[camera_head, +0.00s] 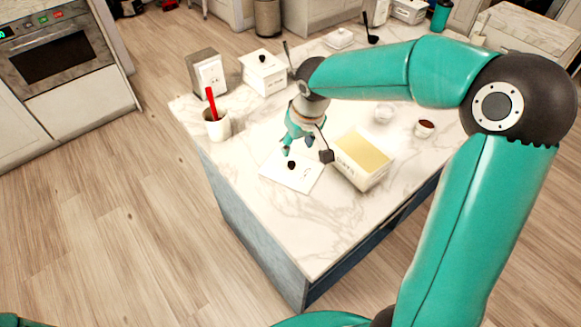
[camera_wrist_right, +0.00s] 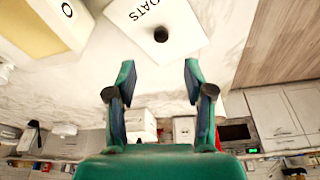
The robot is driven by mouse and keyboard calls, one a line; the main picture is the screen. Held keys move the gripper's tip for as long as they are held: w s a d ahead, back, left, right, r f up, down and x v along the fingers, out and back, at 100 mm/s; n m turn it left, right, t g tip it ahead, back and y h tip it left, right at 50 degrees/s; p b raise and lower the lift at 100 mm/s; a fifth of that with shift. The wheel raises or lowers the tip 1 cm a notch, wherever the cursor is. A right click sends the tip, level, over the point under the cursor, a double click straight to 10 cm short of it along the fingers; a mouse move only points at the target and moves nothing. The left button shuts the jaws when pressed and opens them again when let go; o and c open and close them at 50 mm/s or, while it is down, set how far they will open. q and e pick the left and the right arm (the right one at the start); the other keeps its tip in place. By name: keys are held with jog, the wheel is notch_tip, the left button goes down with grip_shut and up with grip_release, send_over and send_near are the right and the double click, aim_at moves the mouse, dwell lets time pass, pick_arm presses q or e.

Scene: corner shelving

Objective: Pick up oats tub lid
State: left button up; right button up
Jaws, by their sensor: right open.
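The oats tub lid (camera_head: 281,174) is a flat white square with a dark round knob, lying on the marble counter near its left edge. In the right wrist view the lid (camera_wrist_right: 183,22) shows at the top, with "OATS" lettering and its knob. The open oats tub (camera_head: 345,177), filled with pale yellow oats, stands just right of the lid; part of it shows in the wrist view (camera_wrist_right: 28,30). My right gripper (camera_head: 287,147) is open and empty, just behind and above the lid, its fingers (camera_wrist_right: 159,80) apart from the knob. My left gripper is not seen.
A white cup with a red-handled utensil (camera_head: 217,124), a napkin holder (camera_head: 206,73) and a lidded white tub (camera_head: 264,73) stand at the counter's left and back. Two small bowls (camera_head: 383,114) (camera_head: 424,128) are to the right. The front of the counter (camera_head: 300,230) is clear.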

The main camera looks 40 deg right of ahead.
aim_at(292, 163)
jog(key=x, duration=0.3)
jog(key=shift+w+f, duration=0.1)
jog(key=shift+f, duration=0.05)
jog(key=shift+p+x, duration=0.3)
jog(key=shift+x, duration=2.9)
jog(key=shift+a, duration=0.1)
jog(key=shift+c, duration=0.3)
grip_shut()
